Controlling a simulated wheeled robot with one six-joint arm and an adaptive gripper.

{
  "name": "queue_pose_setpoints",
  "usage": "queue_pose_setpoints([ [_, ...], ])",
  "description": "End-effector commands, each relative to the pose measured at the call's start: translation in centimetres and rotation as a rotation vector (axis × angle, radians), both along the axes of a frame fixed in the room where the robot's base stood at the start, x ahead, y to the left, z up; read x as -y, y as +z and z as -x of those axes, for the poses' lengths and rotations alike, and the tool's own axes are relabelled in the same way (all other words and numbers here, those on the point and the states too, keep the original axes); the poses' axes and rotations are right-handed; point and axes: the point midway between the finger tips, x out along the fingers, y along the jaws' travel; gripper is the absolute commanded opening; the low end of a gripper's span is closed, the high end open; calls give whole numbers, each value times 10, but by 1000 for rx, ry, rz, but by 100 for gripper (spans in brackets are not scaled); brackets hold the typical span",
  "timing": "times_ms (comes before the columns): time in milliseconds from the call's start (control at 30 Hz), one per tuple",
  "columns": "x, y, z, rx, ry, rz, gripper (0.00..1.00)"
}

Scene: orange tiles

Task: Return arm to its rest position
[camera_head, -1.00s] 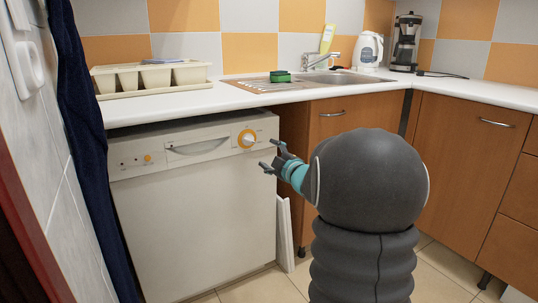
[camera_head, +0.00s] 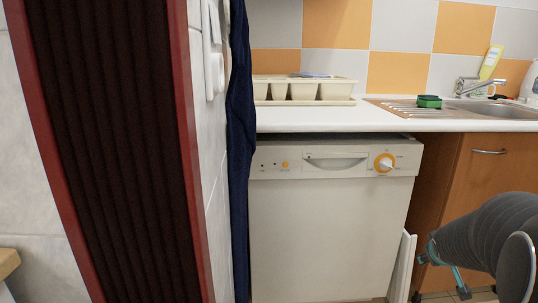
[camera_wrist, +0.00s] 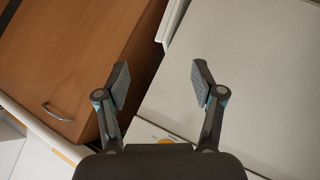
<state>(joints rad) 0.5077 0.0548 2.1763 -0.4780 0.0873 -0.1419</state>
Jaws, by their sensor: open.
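My gripper (camera_head: 445,268) is at the lower right of the head view, in front of the wooden cabinet and right of the dishwasher. My dark arm partly hides the cabinet there. In the wrist view my gripper (camera_wrist: 160,85) has its two fingers wide apart with nothing between them. Behind the fingers are the cabinet door and the white dishwasher front, seen at a slant.
The white dishwasher (camera_head: 325,235) is closed under the counter (camera_head: 330,117). A wooden cabinet (camera_head: 470,190) stands right of it. A cream container (camera_head: 300,100) and a green sponge (camera_head: 429,102) sit on top. A blue cloth (camera_head: 240,160) hangs at left beside a red-framed dark panel (camera_head: 110,150).

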Motion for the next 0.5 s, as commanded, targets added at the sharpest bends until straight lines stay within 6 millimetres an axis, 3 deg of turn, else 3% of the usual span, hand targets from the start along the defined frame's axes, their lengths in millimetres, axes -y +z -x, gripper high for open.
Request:
queue_pose_setpoints([
  [200,-80,1,88,-174,-179,-222,68],
  [500,-192,15,190,-320,-225,-437,68],
])
